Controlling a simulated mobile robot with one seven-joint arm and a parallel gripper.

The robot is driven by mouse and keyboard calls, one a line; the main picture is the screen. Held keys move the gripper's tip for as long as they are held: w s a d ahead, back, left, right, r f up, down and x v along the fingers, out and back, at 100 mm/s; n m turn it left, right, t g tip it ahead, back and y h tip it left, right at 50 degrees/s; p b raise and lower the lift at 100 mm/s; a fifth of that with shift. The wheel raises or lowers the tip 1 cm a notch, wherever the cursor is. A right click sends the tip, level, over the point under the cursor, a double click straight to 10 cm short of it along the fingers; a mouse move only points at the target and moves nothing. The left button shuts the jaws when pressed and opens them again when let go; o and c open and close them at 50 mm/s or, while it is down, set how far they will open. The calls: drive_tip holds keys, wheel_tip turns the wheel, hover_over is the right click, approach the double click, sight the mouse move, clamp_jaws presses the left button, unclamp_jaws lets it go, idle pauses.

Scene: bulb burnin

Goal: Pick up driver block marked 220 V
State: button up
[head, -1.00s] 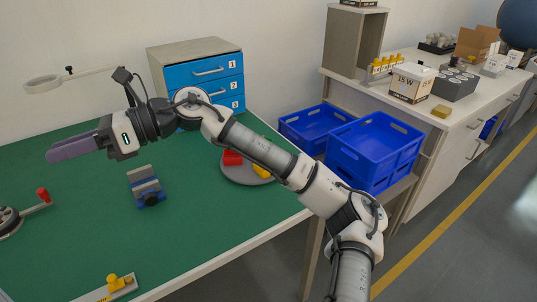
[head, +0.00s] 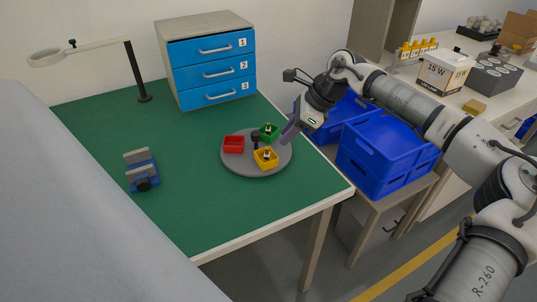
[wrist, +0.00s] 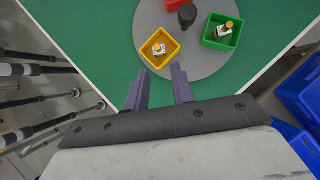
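Two small driver blocks, each with a yellowish top and a pale label, sit in bins on a round grey turntable (head: 232,168). One block (wrist: 159,49) is in the yellow bin (wrist: 149,61); the other block (wrist: 224,31) is in the green bin (wrist: 213,42). The label markings are too small to read, so I cannot tell which is 220 V. The red bin (head: 233,145) shows no visible block. My gripper (wrist: 160,88) is open and empty, its fingers apart just short of the yellow bin in the wrist view. In the head view my gripper (head: 289,132) is at the turntable's right edge.
A dark knob (head: 255,138) stands up mid-turntable between the bins. A blue drawer cabinet (head: 212,72), a magnifier lamp (head: 143,97) and a vise (head: 142,171) stand on the green table (head: 210,220). Blue crates (head: 385,155) stand beyond the table's right edge.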

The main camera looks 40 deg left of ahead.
sight(270, 148)
drive_tip(key=shift+x, duration=1.05)
drive_tip(key=x, duration=0.1)
drive_tip(key=p+x, duration=0.1)
drive_tip(key=x, duration=0.1)
drive_tip(key=p+x, duration=0.1)
drive_tip(key=shift+s+a+f, duration=0.1)
drive_tip(key=shift+s+a, duration=0.3)
drive_tip(key=shift+a, duration=0.05)
drive_tip(key=shift+a+f, duration=0.15)
drive_tip(key=shift+f, duration=0.2)
drive_tip(key=shift+c, duration=0.3)
clamp_jaws()
